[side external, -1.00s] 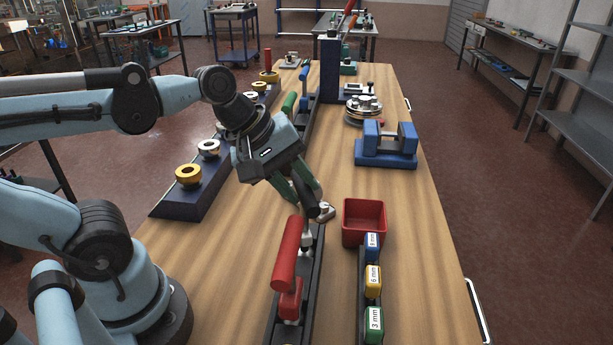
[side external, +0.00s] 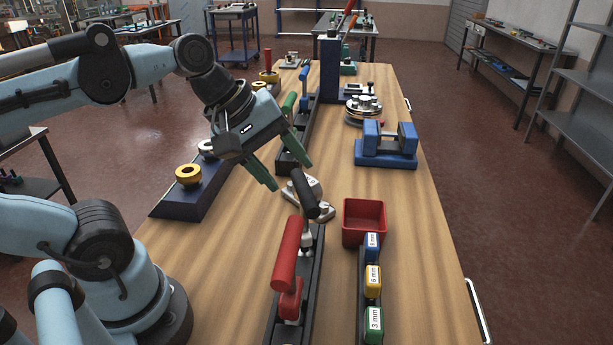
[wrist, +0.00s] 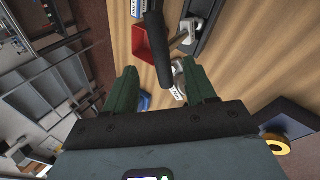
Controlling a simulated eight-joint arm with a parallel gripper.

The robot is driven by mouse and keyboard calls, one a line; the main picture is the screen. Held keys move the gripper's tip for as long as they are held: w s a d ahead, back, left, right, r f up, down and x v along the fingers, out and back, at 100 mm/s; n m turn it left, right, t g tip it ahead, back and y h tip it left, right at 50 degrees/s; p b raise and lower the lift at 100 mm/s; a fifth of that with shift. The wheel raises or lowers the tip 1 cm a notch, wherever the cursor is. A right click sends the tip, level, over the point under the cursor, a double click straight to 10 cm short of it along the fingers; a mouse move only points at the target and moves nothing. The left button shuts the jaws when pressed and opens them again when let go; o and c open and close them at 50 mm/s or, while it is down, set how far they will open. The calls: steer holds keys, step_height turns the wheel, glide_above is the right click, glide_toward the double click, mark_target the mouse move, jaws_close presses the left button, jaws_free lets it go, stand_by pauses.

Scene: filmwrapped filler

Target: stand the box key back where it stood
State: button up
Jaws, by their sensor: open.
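The box key, which I take to be the black-handled tool (side external: 304,194), stands at the far end of the near dark rack (side external: 316,262). Its black grip leans over a silver shank. My gripper (side external: 288,172) is open and empty, just above and beyond the grip, apart from it in the side view. In the wrist view the black grip (wrist: 156,48) reaches down toward the space between the spread green fingers of my gripper (wrist: 160,90). The lower end of the key is partly hidden, so I cannot tell how deep it sits.
A red-handled tool (side external: 285,256) stands nearer in the same rack. A red bin (side external: 363,218) and labelled blue, yellow and green blocks (side external: 373,280) stand to the right. Bare tabletop lies at the left front.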

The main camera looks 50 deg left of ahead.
mark_target(300, 186)
steer(key=v, duration=0.7)
steer(key=shift+s+r, duration=0.2)
steer(key=shift+r, duration=0.1)
steer(key=x, duration=1.2)
steer(key=shift+a+f, duration=0.1)
steer(key=shift+r, duration=0.25)
